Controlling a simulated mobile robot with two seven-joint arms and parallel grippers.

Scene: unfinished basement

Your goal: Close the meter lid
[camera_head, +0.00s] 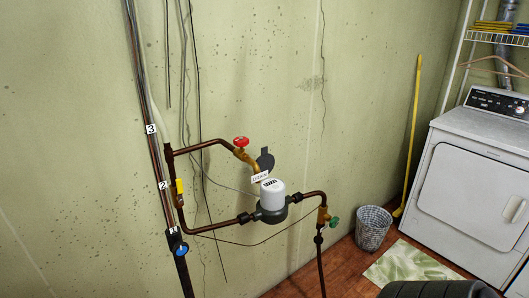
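The water meter (273,203) sits in the copper pipe run near the middle of the head view, with a pale round top and a small dark marking or display on it. A dark round flap, which looks like the meter lid (265,160), stands raised behind the top, against the wall side. The lid looks open. Its hinge is too small to make out. A white paper tag (260,177) hangs just left of the lid, partly over the pipe. Neither of my grippers is in view.
A red valve handle (241,142) is above left of the meter and a green one (333,222) to its right. A wire basket (373,228), a yellow pole (411,135) and a white dryer (474,195) stand at right. The space before the meter looks clear.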

